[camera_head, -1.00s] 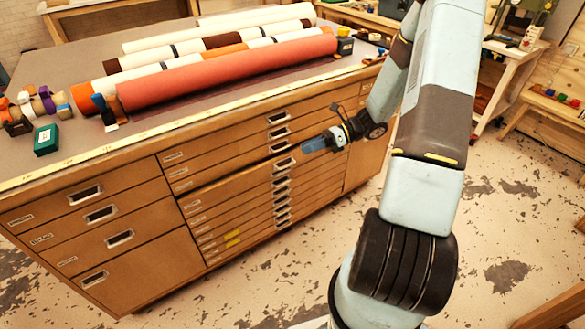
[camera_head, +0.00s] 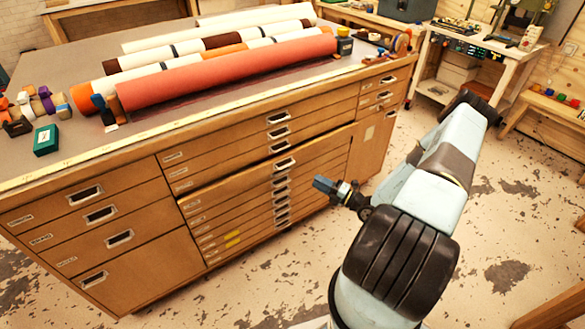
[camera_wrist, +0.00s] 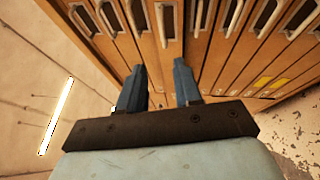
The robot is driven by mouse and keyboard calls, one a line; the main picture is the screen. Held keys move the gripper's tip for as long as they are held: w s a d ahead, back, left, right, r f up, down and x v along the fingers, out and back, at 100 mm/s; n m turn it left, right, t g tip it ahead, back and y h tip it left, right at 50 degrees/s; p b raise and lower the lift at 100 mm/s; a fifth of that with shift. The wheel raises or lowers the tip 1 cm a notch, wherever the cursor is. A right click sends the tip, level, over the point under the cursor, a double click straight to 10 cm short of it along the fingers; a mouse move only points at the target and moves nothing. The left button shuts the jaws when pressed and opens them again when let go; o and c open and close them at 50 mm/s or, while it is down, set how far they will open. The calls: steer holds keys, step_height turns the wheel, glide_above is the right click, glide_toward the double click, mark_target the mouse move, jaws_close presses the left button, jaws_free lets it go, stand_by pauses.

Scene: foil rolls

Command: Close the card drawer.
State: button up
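The wooden flat-file cabinet (camera_head: 150,240) has a middle column of shallow drawers. One drawer (camera_head: 235,185), third from the top there, stands slightly out, with a dark gap above its front. Its label is too small to read, so I cannot confirm that it is the card drawer. My gripper (camera_head: 323,184) is in front of the middle column, to the right of the drawer handles. In the wrist view my gripper (camera_wrist: 160,85) has two blue fingers apart with nothing between them. They point at a drawer front with a metal handle (camera_wrist: 166,22).
Foil rolls, including a long red one (camera_head: 230,72), lie on the cabinet top. A green box (camera_head: 46,140) and small spools are at its left. A workbench (camera_head: 490,45) stands at the back right. The floor (camera_head: 270,290) in front of the cabinet is clear.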

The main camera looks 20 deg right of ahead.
steer(key=w+a+r+m, duration=0.1)
steer(key=w+a, duration=0.7)
steer(key=w, duration=0.2)
steer(key=shift+a+r+t, duration=0.15)
steer(key=shift+a+t, duration=0.15)
steer(key=shift+a, duration=0.1)
steer(key=shift+w, duration=0.1)
jaws_close()
steer(key=shift+h, duration=0.3)
stand_by(1.0)
